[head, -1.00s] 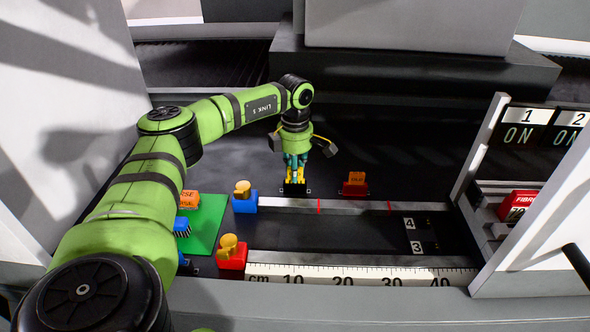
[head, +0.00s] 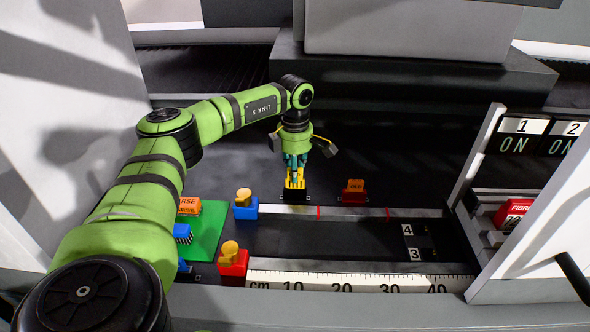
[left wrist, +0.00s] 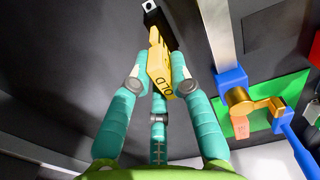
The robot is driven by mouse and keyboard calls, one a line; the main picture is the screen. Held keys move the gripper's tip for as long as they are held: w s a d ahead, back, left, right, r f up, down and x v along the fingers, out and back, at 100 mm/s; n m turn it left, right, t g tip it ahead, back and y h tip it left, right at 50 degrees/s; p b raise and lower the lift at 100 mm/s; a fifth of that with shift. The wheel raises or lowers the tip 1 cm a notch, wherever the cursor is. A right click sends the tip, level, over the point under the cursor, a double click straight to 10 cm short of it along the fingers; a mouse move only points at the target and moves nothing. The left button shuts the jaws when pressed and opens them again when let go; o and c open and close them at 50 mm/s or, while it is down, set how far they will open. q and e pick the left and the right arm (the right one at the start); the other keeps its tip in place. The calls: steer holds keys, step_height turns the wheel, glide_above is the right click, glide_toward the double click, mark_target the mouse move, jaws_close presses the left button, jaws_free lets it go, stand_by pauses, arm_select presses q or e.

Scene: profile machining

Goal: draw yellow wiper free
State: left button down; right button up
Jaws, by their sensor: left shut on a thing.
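The yellow wiper (head: 295,179) stands upright at the black holder (head: 294,197), on the far side of the rail. My left gripper (head: 295,162) comes down from above with its teal fingers shut on the wiper's upper part. In the left wrist view my gripper (left wrist: 158,84) has a finger on either side of the wiper (left wrist: 160,62), which bears the letters "OLD". The wiper's thin far end overlaps the black holder (left wrist: 162,26); I cannot tell how deep it sits. My right gripper is not in view.
An orange wiper in a red holder (head: 353,192) stands to the right. A blue clamp (head: 245,208) and a red clamp (head: 233,262) with gold knobs stand at the left, near a green mat (head: 208,232). A ruler (head: 360,280) runs along the front. Dark bed lies open behind.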

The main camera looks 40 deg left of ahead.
arm_select(q)
steer(key=shift+r, duration=0.4)
step_height(320, 180, up, 4)
steer(key=p, duration=0.4)
steer(key=shift+d, duration=0.1)
stand_by(0.3)
